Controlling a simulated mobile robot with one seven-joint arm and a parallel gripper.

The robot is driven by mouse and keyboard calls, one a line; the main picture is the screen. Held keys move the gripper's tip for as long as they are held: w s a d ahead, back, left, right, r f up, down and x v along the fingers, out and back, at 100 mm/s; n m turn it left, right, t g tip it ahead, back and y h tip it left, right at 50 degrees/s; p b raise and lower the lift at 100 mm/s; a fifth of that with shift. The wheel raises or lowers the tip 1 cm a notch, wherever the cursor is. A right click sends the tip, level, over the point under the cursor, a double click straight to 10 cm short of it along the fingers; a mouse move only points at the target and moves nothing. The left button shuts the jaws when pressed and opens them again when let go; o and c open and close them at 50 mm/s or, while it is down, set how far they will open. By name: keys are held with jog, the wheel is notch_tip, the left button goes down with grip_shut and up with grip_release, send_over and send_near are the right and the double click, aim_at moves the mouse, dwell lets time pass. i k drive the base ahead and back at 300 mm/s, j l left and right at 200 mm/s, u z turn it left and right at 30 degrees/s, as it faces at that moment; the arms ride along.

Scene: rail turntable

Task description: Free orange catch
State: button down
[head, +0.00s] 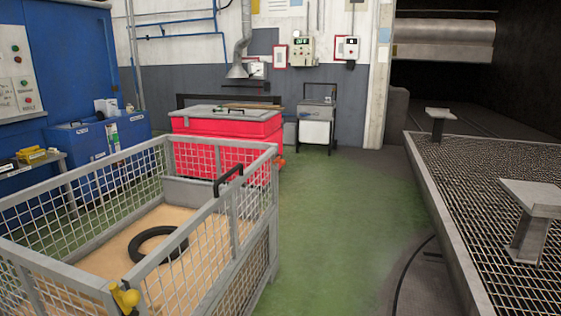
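A small orange catch (280,162) shows at the far right corner of the grey wire-mesh cage (247,255), just below its top rail. It is small in the picture, and I cannot tell how it is fastened. A yellow catch (125,297) sits on the near corner of the same cage. A black handle (229,180) stands on the cage's right top rail. My gripper is not in view.
A black ring (158,244) lies on the cage's tan floor. A red bin (228,142) stands behind the cage. A raised grating (490,190) with grey blocks runs along the right. Green floor (335,215) between is clear, with a dark cable (407,270) near the grating.

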aim_at(282, 162)
jog(key=i+l, duration=0.25)
jog(key=i, duration=0.25)
jog(key=i+l, duration=0.3)
jog(key=i, duration=0.2)
jog(key=i+l, duration=0.25)
jog(key=i, duration=0.3)
jog(key=i+l, duration=0.3)
jog(key=i, duration=0.2)
jog(key=i+l, duration=0.25)
jog(key=i, duration=0.25)
